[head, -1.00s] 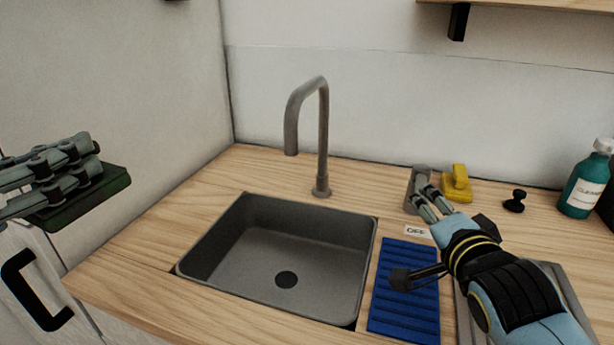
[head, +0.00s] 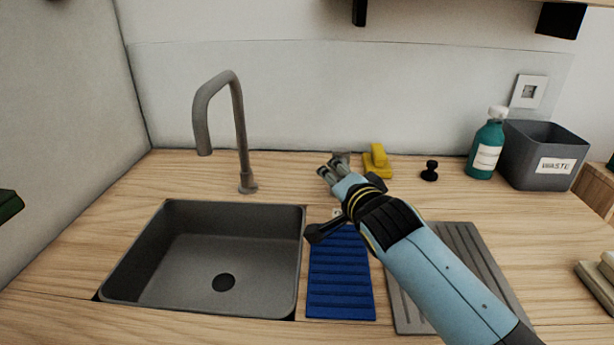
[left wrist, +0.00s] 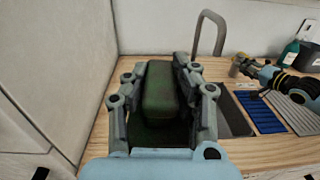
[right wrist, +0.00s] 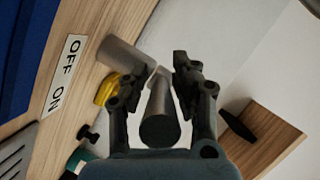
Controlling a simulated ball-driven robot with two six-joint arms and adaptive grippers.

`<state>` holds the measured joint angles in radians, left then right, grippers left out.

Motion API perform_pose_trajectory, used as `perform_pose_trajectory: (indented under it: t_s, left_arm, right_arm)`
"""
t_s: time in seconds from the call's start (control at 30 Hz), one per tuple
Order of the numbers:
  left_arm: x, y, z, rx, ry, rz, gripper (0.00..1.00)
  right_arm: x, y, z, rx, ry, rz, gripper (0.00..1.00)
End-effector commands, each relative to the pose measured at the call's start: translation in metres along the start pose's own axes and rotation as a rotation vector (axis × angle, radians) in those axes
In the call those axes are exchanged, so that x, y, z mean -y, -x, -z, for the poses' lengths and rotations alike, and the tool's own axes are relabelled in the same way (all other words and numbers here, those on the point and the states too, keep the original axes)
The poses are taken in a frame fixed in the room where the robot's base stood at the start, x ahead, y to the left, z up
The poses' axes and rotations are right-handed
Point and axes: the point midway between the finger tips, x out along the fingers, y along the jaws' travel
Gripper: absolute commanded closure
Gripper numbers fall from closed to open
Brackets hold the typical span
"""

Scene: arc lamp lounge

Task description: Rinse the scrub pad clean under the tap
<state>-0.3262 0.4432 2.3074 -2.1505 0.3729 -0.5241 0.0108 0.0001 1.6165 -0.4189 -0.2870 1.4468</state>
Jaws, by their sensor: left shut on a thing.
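The dark green scrub pad (left wrist: 160,95) sits between the fingers of my left gripper (left wrist: 162,85), which is shut on it. In the head view only an edge of the pad (head: 8,206) shows at the far left, outside the sink. The grey tap (head: 240,130) arches over the grey sink (head: 303,240), and no water shows from its spout. My right gripper (head: 328,172) is open at the tap's lever (head: 341,157). In the right wrist view the lever (right wrist: 160,120) lies between the parted fingers, beside an OFF/ON label (right wrist: 66,75).
A ribbed blue mat (head: 340,280) and a grooved grey board (head: 460,240) lie right of the sink. Behind are a yellow handled block (head: 377,162), a black knob (head: 430,171), a teal bottle (head: 487,148) and a waste bin (head: 540,165). Counter left of the sink is clear.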

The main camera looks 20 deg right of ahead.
Motion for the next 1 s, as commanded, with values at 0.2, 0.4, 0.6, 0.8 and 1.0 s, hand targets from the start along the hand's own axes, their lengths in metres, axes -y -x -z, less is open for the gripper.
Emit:
perform_pose_trajectory:
  t_s: [0.2, 0.4, 0.6, 0.8, 1.0]
  left_arm:
    - [0.000, 0.000, 0.000, 0.001, 0.000, 0.000, 1.00]
    - [0.000, 0.000, 0.000, 0.001, 0.000, 0.000, 1.00]
    - [0.000, 0.000, 0.000, 0.001, 0.000, 0.000, 1.00]
    - [0.000, 0.000, 0.000, 0.001, 0.000, 0.000, 1.00]
    - [0.000, 0.000, 0.001, 0.000, 0.000, 0.000, 1.00]
  right_arm:
    - [-0.001, 0.000, 0.000, 0.001, 0.000, -0.002, 1.00]
    - [-0.002, 0.001, -0.001, 0.002, 0.000, -0.004, 1.00]
    - [-0.003, 0.001, -0.001, 0.002, 0.000, -0.008, 1.00]
    - [-0.004, 0.001, -0.001, 0.003, 0.001, -0.011, 1.00]
    - [-0.012, 0.004, 0.007, 0.001, 0.005, -0.013, 1.00]
